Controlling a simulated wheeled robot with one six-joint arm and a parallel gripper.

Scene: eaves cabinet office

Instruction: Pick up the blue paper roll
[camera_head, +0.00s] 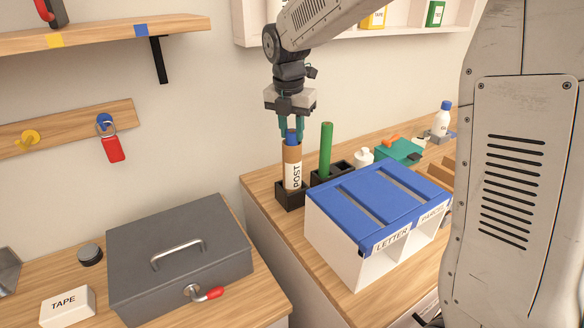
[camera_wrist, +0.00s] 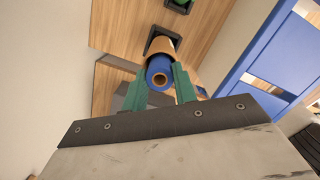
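The blue paper roll (camera_wrist: 159,73) is upright, with its hollow end facing the wrist camera. Its lower part is hidden inside a brown tube labelled POST (camera_head: 292,168), which stands in a black holder (camera_head: 289,195). In the head view, a short blue top (camera_head: 291,138) sticks out above the tube. My gripper (camera_head: 291,132) points down directly over it. Its two green fingers (camera_wrist: 157,82) lie on either side of the roll's top. The fingers look very close to the roll, but I cannot tell whether they touch it.
A green roll (camera_head: 326,150) stands in another black holder just right. A blue-topped LETTER and PARCEL sorter (camera_head: 375,205) is in front. A grey box (camera_head: 180,250) is on the left counter. The wall is close behind.

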